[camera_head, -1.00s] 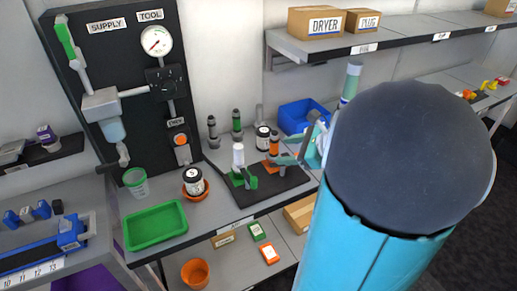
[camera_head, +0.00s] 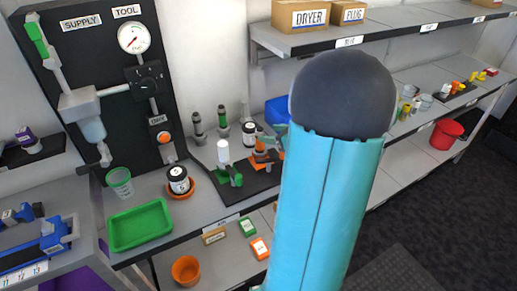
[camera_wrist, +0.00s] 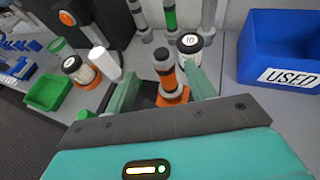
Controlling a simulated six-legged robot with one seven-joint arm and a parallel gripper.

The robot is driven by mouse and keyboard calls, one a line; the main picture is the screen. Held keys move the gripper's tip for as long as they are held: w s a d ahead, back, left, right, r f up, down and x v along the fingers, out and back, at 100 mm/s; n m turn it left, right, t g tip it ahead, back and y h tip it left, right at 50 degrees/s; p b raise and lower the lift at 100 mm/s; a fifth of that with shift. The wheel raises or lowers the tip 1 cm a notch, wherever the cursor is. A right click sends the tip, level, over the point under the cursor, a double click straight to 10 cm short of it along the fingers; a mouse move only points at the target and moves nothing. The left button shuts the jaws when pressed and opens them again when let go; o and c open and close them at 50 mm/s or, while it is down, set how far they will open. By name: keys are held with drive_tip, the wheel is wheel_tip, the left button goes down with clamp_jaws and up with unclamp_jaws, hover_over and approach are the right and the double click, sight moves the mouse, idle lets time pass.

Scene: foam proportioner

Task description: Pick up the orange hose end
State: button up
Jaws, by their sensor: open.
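The orange hose end (camera_wrist: 168,84), an upright orange cylinder with a grey-and-black top on an orange base, stands between my fingers in the wrist view. My gripper (camera_wrist: 164,80) is open, one green finger on each side of it; I cannot tell whether either finger touches it. In the head view the orange hose end (camera_head: 261,147) shows only in part, since my gripper and arm cover much of it.
A white-topped green fitting (camera_head: 226,162) stands close left of the orange one. A labelled jar (camera_wrist: 190,43) is just behind it. A blue USED bin (camera_wrist: 283,50) is at right. Grey and green fittings (camera_head: 198,125) stand behind. A green tray (camera_head: 140,226) lies farther left.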

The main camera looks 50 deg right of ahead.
sight(256, 131)
drive_tip(key=x, duration=0.8)
drive_tip(key=shift+d+f, duration=0.1)
drive_tip(key=shift+d, duration=0.15)
drive_tip(key=shift+c, duration=0.4)
clamp_jaws()
